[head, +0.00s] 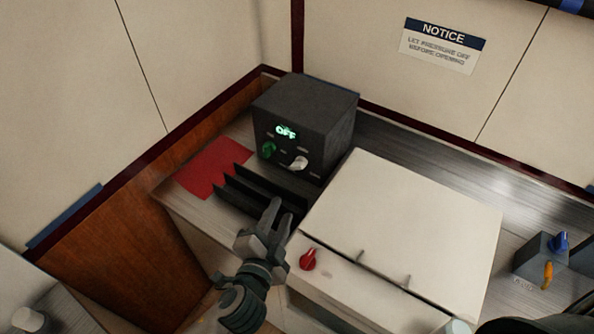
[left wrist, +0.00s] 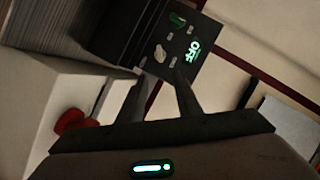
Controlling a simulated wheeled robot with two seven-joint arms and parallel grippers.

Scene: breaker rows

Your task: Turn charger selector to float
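The charger (head: 330,120) is a dark box on the counter in the corner, with a lit green display (head: 286,132) reading OFF. A green knob (head: 268,150) sits at the left of its front, and a white knob (head: 299,163) at the lower right. Small labels around the knobs are too small to read. My left gripper (head: 276,215) is open and empty, in front of and below the charger, apart from both knobs. In the left wrist view the gripper (left wrist: 160,95) has its fingers spread towards the charger face, with the white knob (left wrist: 160,53) beyond the gap.
Black upright slats (head: 258,192) stand before the charger, beside a red mat (head: 212,167). A large white lidded box (head: 410,225) with a red knob (head: 308,259) is at the right. A grey box (head: 540,262) with blue and orange handles stands far right. Walls close off the back.

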